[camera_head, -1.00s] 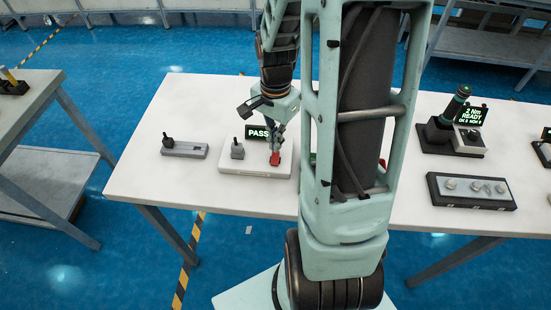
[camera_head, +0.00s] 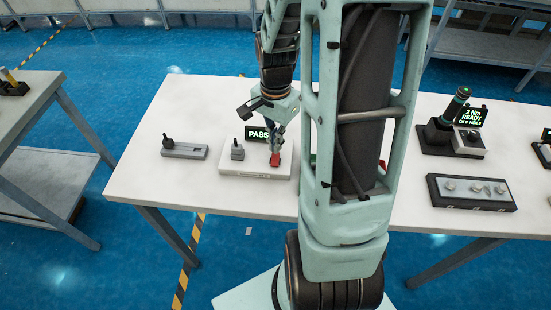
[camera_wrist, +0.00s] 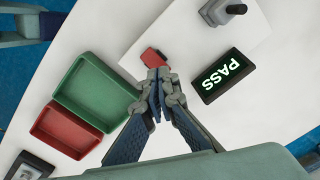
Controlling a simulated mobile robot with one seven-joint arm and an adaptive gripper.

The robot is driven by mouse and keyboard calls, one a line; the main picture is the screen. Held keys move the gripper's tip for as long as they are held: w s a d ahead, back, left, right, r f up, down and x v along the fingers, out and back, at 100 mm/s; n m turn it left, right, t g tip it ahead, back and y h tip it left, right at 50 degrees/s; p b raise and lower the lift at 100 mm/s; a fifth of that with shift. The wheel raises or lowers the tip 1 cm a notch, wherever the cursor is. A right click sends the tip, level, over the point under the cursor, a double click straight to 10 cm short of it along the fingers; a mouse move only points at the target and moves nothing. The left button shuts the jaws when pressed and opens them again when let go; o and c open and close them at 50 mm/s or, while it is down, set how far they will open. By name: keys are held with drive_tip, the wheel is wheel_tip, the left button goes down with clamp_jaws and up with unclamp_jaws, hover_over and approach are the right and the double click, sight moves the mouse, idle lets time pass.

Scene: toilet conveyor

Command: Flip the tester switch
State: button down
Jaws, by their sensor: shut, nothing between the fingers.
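The tester is a white box (camera_head: 240,168) on the white table, also in the wrist view (camera_wrist: 190,40). A black display (camera_head: 257,133) behind it reads PASS in green, and it shows large in the wrist view (camera_wrist: 222,76). A small grey unit with a dark knob (camera_head: 237,150) sits on the box's left part. A red switch (camera_head: 276,158) is at the box's right end. My gripper (camera_head: 275,150) is shut and empty, pointing down at the red switch. In the wrist view the shut fingertips (camera_wrist: 156,76) are right at the red switch (camera_wrist: 153,57); I cannot tell if they touch.
A grey block with a lever (camera_head: 184,149) lies left of the tester. Green (camera_wrist: 98,88) and red (camera_wrist: 66,128) trays stand beside it. A screwdriver stand with a READY display (camera_head: 470,115) and a dark tray of parts (camera_head: 470,191) are at the right.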

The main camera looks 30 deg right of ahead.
sight(276, 156)
drive_tip(key=shift+f+b, duration=1.3)
drive_tip(key=shift+f, duration=0.25)
idle(0.6)
drive_tip(key=shift+r, duration=0.1)
drive_tip(key=shift+r+p, duration=2.75)
drive_tip(key=shift+r, duration=0.8)
drive_tip(key=shift+f, duration=0.1)
